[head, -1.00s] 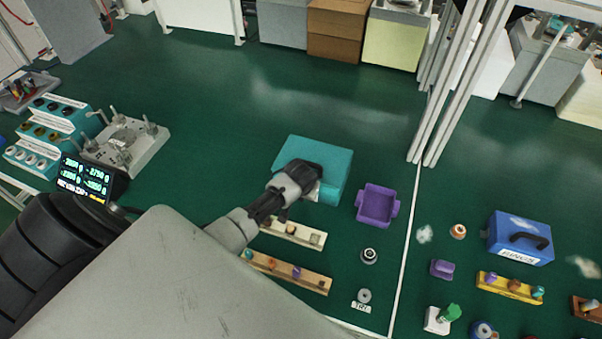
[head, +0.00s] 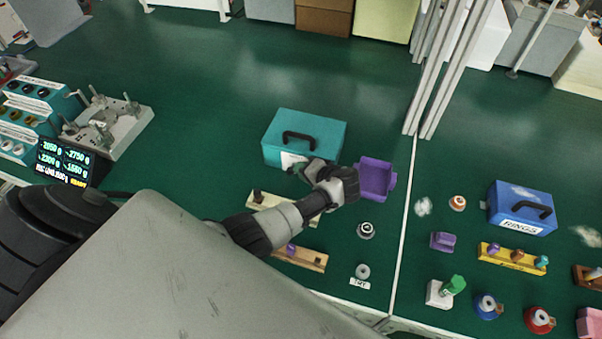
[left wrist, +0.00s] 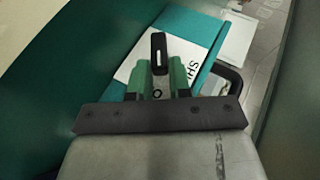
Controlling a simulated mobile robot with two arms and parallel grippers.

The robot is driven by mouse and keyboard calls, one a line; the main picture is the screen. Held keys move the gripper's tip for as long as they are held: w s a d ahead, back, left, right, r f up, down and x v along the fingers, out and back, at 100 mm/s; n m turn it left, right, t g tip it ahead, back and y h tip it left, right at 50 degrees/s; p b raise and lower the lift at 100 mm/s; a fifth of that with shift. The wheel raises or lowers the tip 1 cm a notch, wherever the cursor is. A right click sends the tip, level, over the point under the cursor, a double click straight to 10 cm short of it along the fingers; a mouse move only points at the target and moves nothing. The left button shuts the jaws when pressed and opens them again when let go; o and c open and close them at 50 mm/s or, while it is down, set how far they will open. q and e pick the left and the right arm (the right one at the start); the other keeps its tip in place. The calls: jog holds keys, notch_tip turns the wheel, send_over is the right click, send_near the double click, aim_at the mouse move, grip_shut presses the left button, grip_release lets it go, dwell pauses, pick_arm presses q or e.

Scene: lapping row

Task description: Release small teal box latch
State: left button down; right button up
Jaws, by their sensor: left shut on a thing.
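The small teal box (head: 318,130) stands on the green surface at the middle of the head view. Its lid is shut and has a black handle (head: 298,136); the handle also shows in the left wrist view (left wrist: 234,78). My left gripper (head: 298,168) is at the box's front face, beside the white label. In the left wrist view its green fingers (left wrist: 160,72) are shut on the dark latch (left wrist: 159,48), in front of the label (left wrist: 184,66) reading "SH". The gripper and arm hide part of the box front in the head view. My right gripper is not in view.
A purple tray (head: 375,180) stands just right of the box, close to my left wrist. Wooden strips with small parts (head: 300,256) lie below my arm. A blue "RINGS" box (head: 520,207) is at the right. The surface behind the teal box is clear.

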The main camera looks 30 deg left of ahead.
pick_arm(q)
jog(key=f+y+b, duration=0.1)
jog(key=y+b, duration=0.1)
jog(key=b, duration=0.1)
jog(key=shift+d+f+m, duration=0.2)
jog(key=shift+m, duration=0.2)
jog(key=shift+f+m+y+b, duration=0.1)
jog(key=shift+m+y+b, duration=0.3)
jog(key=shift+y+b, duration=0.95)
jog(key=c, duration=1)
grip_release()
jog(key=shift+c, duration=0.2)
jog(key=shift+d, duration=0.1)
jog(key=d, duration=0.3)
jog(key=s+d+b, duration=0.1)
jog(key=d, duration=0.3)
jog(key=d+r+b, duration=0.1)
jog(key=d, duration=0.2)
jog(key=shift+s+d, duration=0.25)
jog(key=shift+s, duration=0.05)
jog(key=shift+r, duration=0.1)
